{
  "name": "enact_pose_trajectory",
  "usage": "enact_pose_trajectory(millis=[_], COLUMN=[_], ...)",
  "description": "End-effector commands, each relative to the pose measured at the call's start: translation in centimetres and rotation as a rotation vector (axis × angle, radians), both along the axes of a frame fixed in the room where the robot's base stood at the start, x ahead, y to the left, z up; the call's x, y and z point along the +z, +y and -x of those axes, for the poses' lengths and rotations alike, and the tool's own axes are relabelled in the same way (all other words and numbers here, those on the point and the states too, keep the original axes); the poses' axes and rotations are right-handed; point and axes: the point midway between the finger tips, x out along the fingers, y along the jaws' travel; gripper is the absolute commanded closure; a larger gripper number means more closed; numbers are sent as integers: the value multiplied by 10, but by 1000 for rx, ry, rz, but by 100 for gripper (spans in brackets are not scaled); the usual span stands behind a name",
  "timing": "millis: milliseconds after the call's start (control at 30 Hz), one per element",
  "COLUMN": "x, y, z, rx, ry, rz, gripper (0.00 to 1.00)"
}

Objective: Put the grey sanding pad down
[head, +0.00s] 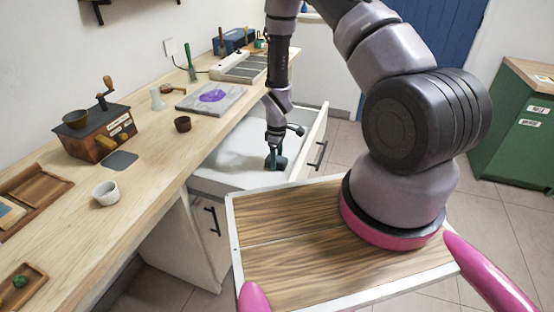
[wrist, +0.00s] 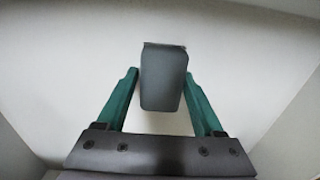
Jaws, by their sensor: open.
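The grey sanding pad (wrist: 164,78) is a dark grey block in the wrist view. It sits between the two green fingers of my gripper (wrist: 161,92), with a thin gap showing on each side. White drawer floor shows around it. In the head view my gripper (head: 276,161) is down inside the open white drawer (head: 228,171), near its right side. The pad is hard to make out there against the dark fingers. My gripper is open. Whether the pad rests fully on the drawer floor is hard to tell.
The drawer's walls stand close around my gripper. A green cabinet (head: 515,130) stands at the right.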

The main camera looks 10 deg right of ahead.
Motion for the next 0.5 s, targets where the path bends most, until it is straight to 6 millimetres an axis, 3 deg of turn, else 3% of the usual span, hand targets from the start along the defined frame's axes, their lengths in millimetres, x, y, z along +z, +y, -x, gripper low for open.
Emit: enact_pose_trajectory(millis=[33, 167, 500], x=[-5, 2, 72], y=[1, 2, 1], z=[9, 9, 4], rx=[1, 1, 0], ry=[19, 18, 5], rz=[1, 0, -1], gripper=[8, 8, 8])
